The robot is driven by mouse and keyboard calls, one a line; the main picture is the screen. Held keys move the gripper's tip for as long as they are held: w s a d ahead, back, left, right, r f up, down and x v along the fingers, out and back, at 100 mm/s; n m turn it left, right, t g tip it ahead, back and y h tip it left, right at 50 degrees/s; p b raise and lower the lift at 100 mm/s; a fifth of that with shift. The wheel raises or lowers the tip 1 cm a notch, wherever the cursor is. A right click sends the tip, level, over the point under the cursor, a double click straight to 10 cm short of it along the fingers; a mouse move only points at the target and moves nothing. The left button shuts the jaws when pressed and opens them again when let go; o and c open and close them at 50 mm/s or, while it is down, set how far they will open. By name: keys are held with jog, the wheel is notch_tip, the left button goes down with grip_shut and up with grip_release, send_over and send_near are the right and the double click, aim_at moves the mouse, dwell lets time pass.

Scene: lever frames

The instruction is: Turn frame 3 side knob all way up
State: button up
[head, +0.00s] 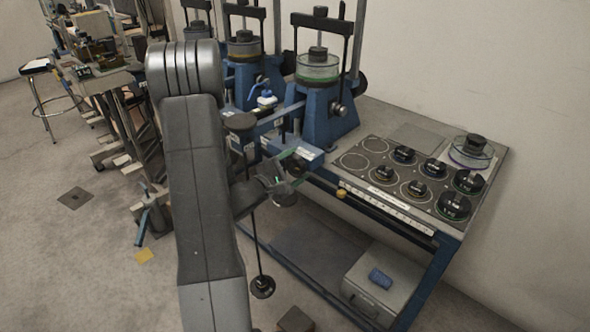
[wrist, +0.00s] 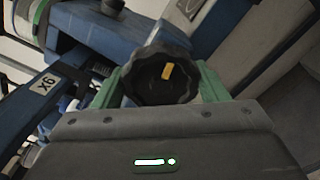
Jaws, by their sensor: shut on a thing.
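A black scalloped knob (wrist: 150,88) with a yellow mark on its face sits between the green fingers of my gripper (wrist: 160,80) in the wrist view. The fingers touch it on both sides, and the mark tilts slightly from upright in that picture. In the head view my gripper (head: 288,168) is low at the front of the nearest blue lever frame (head: 325,122). The knob is hidden there behind my gripper. No frame number is readable, so I cannot tell which frame is number 3.
More blue lever frames (head: 243,78) stand behind along the bench. A panel (head: 385,185) with several black weights lies to the right. A hanging rod with a black weight (head: 262,287) is near my arm.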

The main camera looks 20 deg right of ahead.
aim_at(293, 168)
jog(key=o, duration=1.2)
jog(key=shift+d+p, duration=0.1)
jog(key=shift+p, duration=0.3)
jog(key=p+v, duration=0.1)
jog(key=v, duration=0.4)
jog(key=shift+p, duration=0.35)
jog(key=shift+s+a, duration=0.25)
jog(key=shift+a, duration=0.2)
jog(key=shift+o, duration=0.5)
